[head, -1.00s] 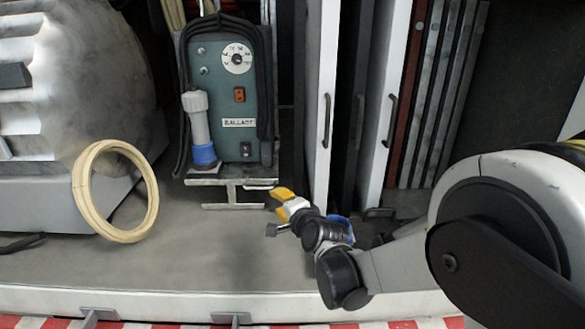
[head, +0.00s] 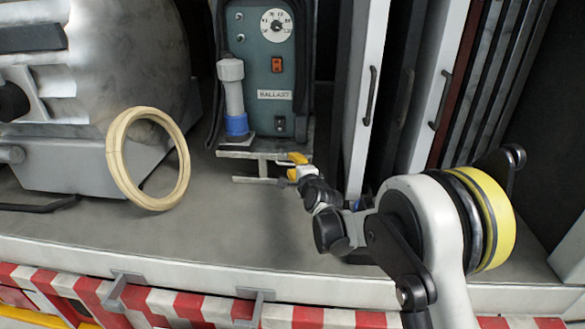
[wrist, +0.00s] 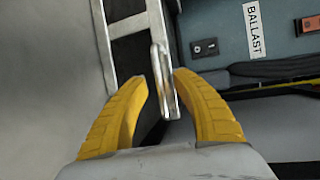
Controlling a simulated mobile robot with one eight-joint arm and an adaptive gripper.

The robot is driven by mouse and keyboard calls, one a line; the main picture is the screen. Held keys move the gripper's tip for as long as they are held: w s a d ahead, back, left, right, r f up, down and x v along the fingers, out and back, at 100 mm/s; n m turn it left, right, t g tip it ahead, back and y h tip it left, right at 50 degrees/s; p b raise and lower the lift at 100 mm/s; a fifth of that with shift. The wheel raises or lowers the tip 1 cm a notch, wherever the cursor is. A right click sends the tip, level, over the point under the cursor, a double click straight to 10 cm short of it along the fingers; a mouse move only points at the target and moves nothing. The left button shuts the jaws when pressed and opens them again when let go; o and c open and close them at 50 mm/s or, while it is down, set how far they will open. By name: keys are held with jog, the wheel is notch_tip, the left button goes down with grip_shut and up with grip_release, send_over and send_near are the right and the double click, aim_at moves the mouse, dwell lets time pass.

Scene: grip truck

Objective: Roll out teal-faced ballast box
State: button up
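The teal-faced ballast box (head: 262,70) stands on the truck deck, with a dial, a red switch and a BALLAST label. Its teal face also shows at the top right of the wrist view (wrist: 222,25). A grey metal pull frame (head: 240,179) sticks out at its foot. My gripper (head: 293,166) is at the right end of this frame. In the wrist view, the yellow fingers of my gripper (wrist: 160,82) stand apart, with the frame's end bar (wrist: 158,62) between their tips. The bar looks very near the right finger; contact is unclear.
A cream hose ring (head: 118,165) and a large grey drum-like unit (head: 125,75) stand left of the box. White upright panels with handles (head: 370,95) stand close on the right. The deck (head: 130,228) in front is clear up to its red-and-white edge (head: 190,304).

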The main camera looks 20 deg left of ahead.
jog(key=shift+w+a, duration=0.15)
jog(key=shift+w, duration=0.05)
grip_shut()
jog(key=shift+s, duration=0.15)
